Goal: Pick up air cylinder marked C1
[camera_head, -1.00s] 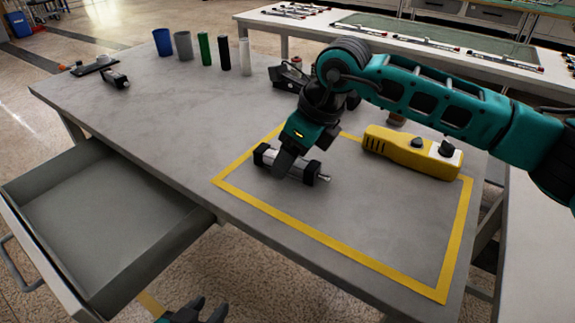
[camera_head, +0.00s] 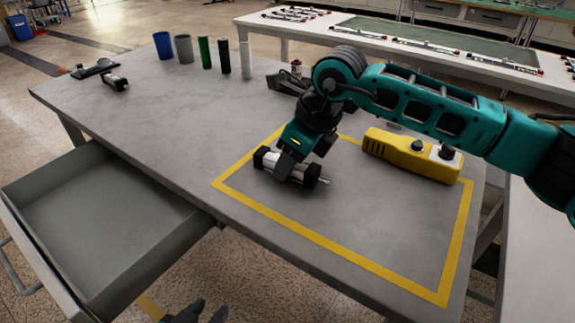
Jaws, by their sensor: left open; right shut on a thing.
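An air cylinder (camera_head: 302,174) with a silver body, black end caps and a thin rod lies inside the yellow taped outline (camera_head: 330,237) near the table's front edge. No C1 mark is readable on it. My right gripper (camera_head: 286,168) comes down from above and is shut across the middle of its body, which it partly hides. I cannot tell whether the cylinder is clear of the table. My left gripper (camera_head: 200,312) is open and empty at the bottom edge, in front of the table and low, with only its fingertips showing.
An empty open drawer (camera_head: 95,225) juts out at the front left. Several upright cups and tubes, including a blue cup (camera_head: 163,45), stand at the back. Another black-ended part (camera_head: 115,82) lies at the far left.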

